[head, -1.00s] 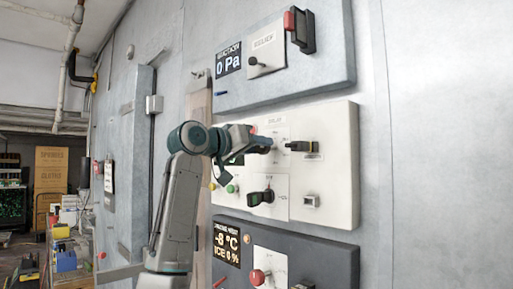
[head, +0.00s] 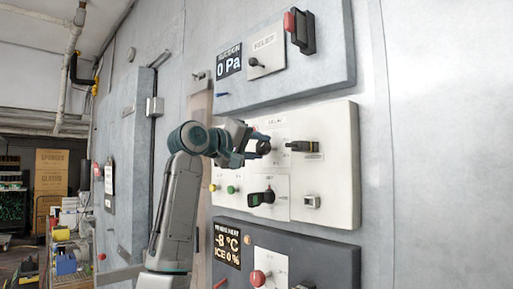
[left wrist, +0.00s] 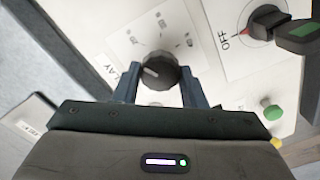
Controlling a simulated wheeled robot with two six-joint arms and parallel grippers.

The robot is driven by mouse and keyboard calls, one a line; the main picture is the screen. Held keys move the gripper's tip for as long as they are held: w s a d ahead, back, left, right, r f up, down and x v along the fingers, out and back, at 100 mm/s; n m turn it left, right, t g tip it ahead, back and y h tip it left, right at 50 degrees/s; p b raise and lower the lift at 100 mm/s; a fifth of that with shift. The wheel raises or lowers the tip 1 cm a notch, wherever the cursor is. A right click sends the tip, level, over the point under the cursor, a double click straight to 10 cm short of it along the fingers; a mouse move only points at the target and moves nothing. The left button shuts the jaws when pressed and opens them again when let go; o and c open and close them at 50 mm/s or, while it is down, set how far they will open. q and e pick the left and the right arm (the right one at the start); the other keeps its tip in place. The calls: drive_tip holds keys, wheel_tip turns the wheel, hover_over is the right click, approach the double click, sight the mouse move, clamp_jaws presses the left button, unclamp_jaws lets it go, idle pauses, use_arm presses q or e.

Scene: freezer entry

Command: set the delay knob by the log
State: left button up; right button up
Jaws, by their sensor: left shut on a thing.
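The delay knob (left wrist: 157,73) is black and round, on a white plate marked DELAY with small scale marks, in the left wrist view. A pale pointer mark on it faces left in that picture. The knob also shows in the head view (head: 264,147) on the white middle panel. My left gripper (left wrist: 158,70) is shut on the knob, one finger on each side. My right gripper is out of view.
Beside the knob is a black lever (head: 303,146); below is a black OFF switch (head: 262,197). Green (head: 231,189) and yellow (head: 212,187) buttons sit below left. The upper panel (head: 333,65) reads 0 Pa; the lower dark panel (head: 330,262) reads -8 °C.

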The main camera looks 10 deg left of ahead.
use_arm(q)
drive_tip(key=shift+r, duration=0.1)
idle(0.3)
drive_tip(key=o, duration=1)
drive_tip(key=shift+s+a, duration=0.15)
drive_tip(key=b+v, duration=0.5)
drive_tip(key=v, duration=0.5)
drive_tip(key=shift+s+a, duration=0.2)
drive_tip(key=shift+s, duration=0.05)
